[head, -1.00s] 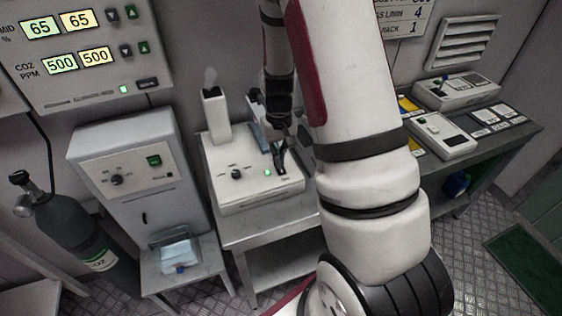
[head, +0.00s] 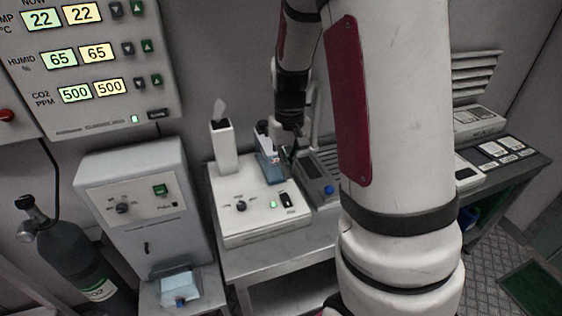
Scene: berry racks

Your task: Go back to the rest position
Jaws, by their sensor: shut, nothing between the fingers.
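My gripper (head: 287,156) is at the end of my arm, which comes down from the top centre of the head view. It is shut and empty, its dark fingers pointing down. It is above and beside the white bench device (head: 255,222), close to a small blue item (head: 269,168) at that device's back right. The fingers partly overlap the blue item's right side in the picture; I cannot tell whether they touch it. My white arm covers much of the right middle of the view.
A control panel (head: 100,116) hangs on the wall at left. Below are a grey cabinet machine (head: 150,212), a gas cylinder (head: 72,268) and a tray of bluish-white sheets (head: 178,287). A dark unit with a blue knob (head: 322,182) stands right of the white device. More devices (head: 478,122) line the right bench.

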